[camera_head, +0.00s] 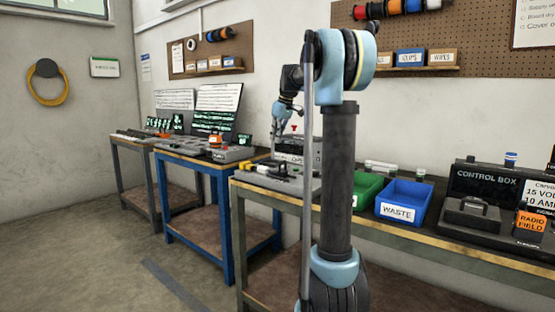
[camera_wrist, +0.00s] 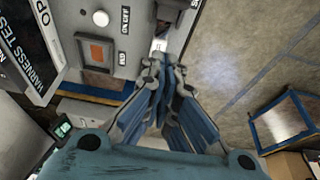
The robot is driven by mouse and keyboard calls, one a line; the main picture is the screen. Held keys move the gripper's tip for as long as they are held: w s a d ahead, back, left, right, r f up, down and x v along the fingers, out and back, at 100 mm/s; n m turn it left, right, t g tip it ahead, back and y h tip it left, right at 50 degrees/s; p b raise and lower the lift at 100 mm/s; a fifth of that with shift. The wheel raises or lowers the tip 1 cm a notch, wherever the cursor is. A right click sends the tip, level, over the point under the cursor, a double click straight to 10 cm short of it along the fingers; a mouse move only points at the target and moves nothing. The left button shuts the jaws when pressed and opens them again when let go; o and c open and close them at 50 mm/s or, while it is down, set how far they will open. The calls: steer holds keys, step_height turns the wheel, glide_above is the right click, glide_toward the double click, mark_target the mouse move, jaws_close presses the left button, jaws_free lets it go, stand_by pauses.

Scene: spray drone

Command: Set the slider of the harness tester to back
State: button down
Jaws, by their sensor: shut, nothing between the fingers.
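The harness tester (camera_wrist: 75,75) fills the upper left of the wrist view.
A green bin (camera_head: 367,192) and a blue waste bin (camera_head: 403,200) stand right of the tester. A control box (camera_head: 485,182) is farther right. Black and yellow tools lie on the bench's left end. A blue bench (camera_head: 225,215) stands left, with open floor in front.

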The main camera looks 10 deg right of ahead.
steer(key=shift+f, duration=0.15)
glide_above(271, 170)
step_height(271, 170, down, 9)
steer(key=shift+s+f, duration=0.1)
steer(key=shift+f, duration=0.1)
steer(key=shift+s+d+r, duration=0.2)
steer(key=shift+s+d, duration=0.25)
steer(key=shift+s+d+r, duration=0.15)
steer(key=shift+s+d, duration=0.25)
steer(key=shift+d, duration=0.05)
steer(key=shift+s+d+r, duration=0.1)
steer(key=shift+s+d, duration=0.35)
steer(key=shift+d, duration=0.05)
steer(key=s+d, duration=0.4)
steer(key=shift+s+d, duration=0.3)
steer(key=shift+s, duration=0.05)
